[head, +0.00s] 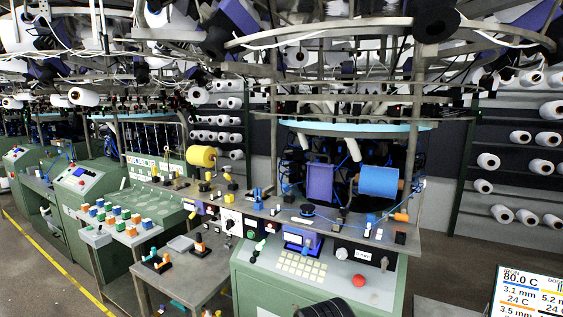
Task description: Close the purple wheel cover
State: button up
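A purple panel (320,182), which looks like the purple wheel cover, stands upright at the middle of the knitting machine, behind the worktop. A blue cylinder (379,181) with orange ends is just to its right. I cannot tell from this view whether the cover is open or shut, and the wheel behind it cannot be made out. A dark ribbed shape at the bottom edge may be part of my arm. My gripper's fingers do not show.
A green console (320,276) with a keypad and a red button stands in front of the worktop (290,216), which carries small knobs and devices. Metal posts flank the panel. A side table (188,277) stands at left.

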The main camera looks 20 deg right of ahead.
aim_at(320, 175)
jog(key=u, duration=0.85)
jog(key=i, duration=1.05)
jog(key=z, duration=0.5)
